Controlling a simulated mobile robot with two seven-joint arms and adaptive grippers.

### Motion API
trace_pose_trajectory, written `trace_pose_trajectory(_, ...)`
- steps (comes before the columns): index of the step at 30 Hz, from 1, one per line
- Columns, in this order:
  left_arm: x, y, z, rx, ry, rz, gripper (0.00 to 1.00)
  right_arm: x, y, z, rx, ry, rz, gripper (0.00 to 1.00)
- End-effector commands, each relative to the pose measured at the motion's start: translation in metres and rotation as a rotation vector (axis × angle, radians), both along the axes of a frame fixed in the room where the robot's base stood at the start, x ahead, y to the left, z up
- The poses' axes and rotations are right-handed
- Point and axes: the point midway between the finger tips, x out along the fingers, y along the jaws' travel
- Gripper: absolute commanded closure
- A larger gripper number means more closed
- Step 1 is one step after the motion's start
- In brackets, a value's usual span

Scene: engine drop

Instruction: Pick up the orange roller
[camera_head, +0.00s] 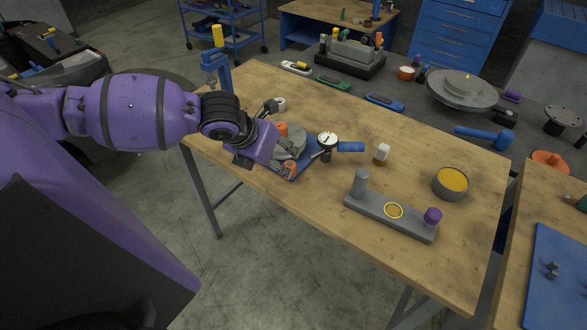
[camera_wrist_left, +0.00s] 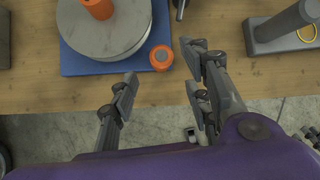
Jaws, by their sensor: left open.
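A short orange roller (camera_wrist_left: 161,57) stands on the blue plate (camera_wrist_left: 85,65), at its corner beside a grey round disc (camera_wrist_left: 105,25). A second orange cylinder (camera_head: 282,129) stands on the disc. My left gripper (camera_wrist_left: 160,79) is open and empty; in the wrist view its fingertips lie either side of and below the small roller, not around it. In the head view my left gripper is beside the disc, its fingers partly hidden. My right gripper is not in view.
A dial gauge (camera_head: 327,140) and blue-handled tool (camera_head: 350,147) lie right of the plate. A grey bar fixture (camera_head: 390,216) with a post and a grey cup (camera_head: 450,184) stand further right. The wooden table (camera_head: 270,80) ends close in front of the plate.

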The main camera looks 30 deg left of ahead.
Motion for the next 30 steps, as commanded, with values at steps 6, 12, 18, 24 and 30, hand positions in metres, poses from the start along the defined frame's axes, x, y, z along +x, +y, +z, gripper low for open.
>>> trace_pose_trajectory(6, 0.011, -0.002, -0.022, -0.006, 0.000, 0.004, 0.56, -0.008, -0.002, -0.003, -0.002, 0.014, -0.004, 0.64)
trace_pose_trajectory(12, 0.023, -0.003, -0.046, -0.007, -0.002, 0.004, 0.56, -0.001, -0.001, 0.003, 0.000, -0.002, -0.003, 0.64)
trace_pose_trajectory(18, 0.031, -0.003, -0.060, -0.002, -0.001, 0.004, 0.56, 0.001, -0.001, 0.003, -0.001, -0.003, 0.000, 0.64)
trace_pose_trajectory(24, 0.031, -0.003, -0.060, -0.002, -0.001, 0.003, 0.56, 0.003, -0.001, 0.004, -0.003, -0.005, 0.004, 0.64)
trace_pose_trajectory(30, 0.030, -0.003, -0.060, -0.002, -0.001, 0.004, 0.82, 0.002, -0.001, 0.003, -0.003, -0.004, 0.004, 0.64)
